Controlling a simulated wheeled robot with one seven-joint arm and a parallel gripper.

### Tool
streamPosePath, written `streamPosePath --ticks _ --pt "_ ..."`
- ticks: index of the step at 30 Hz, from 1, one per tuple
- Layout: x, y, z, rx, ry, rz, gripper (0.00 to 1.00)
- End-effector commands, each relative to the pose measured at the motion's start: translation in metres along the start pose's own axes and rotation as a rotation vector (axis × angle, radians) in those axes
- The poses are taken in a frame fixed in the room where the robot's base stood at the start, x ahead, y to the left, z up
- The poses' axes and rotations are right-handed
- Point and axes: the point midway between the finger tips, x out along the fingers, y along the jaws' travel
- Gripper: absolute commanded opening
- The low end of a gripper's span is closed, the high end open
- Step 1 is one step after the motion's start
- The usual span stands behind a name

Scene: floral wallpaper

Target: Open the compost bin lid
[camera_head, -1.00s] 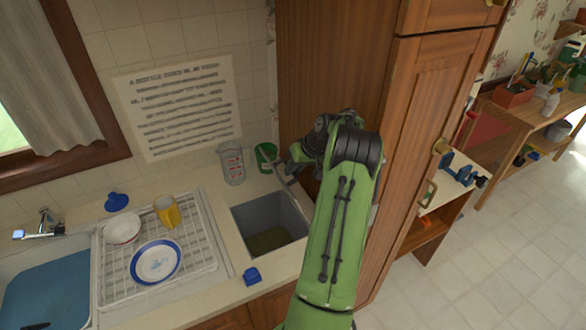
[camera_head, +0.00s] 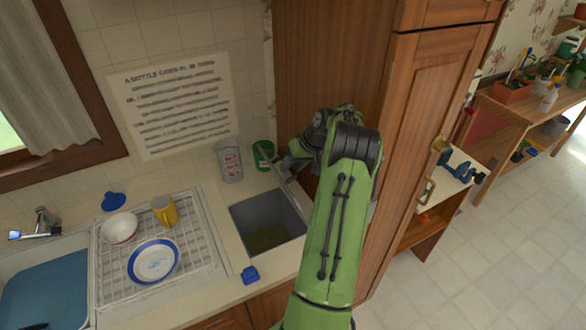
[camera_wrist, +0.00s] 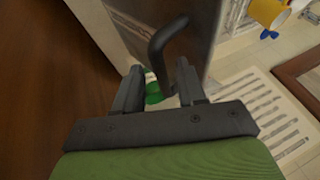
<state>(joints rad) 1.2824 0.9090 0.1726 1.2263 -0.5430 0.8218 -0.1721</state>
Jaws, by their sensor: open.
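The compost bin is a square grey well (camera_head: 268,218) set in the counter, with its mouth uncovered and dark greenish matter at the bottom. A grey lid panel (camera_wrist: 115,22) with a dark bent handle (camera_wrist: 165,45) shows in the wrist view. In the head view the lid seems to stand nearly edge-on at the bin's right side, mostly hidden by my arm. My gripper (camera_wrist: 160,85) is open, its two fingers on either side of the handle's lower end; I cannot tell if they touch it. In the head view my gripper (camera_head: 278,163) is near the bin's back right corner.
A green cup (camera_head: 262,153) and a clear glass (camera_head: 229,162) stand behind the bin. A blue object (camera_head: 250,275) lies at its front left. The dish rack (camera_head: 205,265) is to the left. A tall wooden cabinet (camera_head: 335,60) stands close to my arm.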

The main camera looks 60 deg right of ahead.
Motion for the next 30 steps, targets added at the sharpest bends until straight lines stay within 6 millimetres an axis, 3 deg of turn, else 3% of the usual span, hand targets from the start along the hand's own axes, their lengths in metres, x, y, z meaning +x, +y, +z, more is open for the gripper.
streamPosePath --ticks 6,12,30 --pt "-0.049 -0.017 -0.02 -0.002 0.003 0.002 0.4" --pt "-0.074 -0.027 -0.029 0.002 -0.001 0.001 0.4" --pt "-0.076 -0.028 -0.029 0.001 -0.002 0.001 0.4"
